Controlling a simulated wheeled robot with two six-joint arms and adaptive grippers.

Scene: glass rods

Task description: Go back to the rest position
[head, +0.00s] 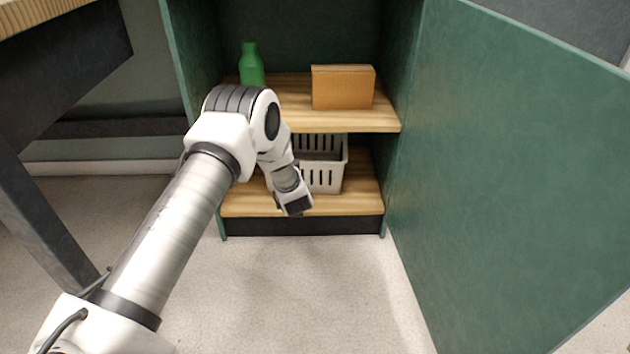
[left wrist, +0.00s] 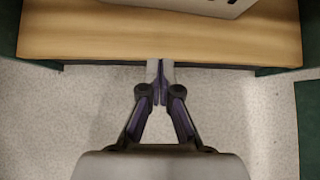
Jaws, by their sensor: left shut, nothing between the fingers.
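My left arm reaches from the lower left of the head view to the front of an open green cabinet (head: 408,150). My left gripper (head: 296,208) points down at the front edge of the lower wooden shelf (head: 355,200). In the left wrist view the gripper (left wrist: 160,68) has its fingers together with nothing between them. Its tips appear close to the shelf's front edge (left wrist: 100,35), over the pale floor. I cannot tell whether they touch the edge. My right gripper is not in view.
A white slotted basket (head: 325,178) stands on the lower shelf, partly behind my arm. A green bottle (head: 251,68) and a cardboard box (head: 342,88) stand on the upper shelf. The open green door (head: 510,190) fills the right side. A dark-legged table (head: 50,90) stands at left.

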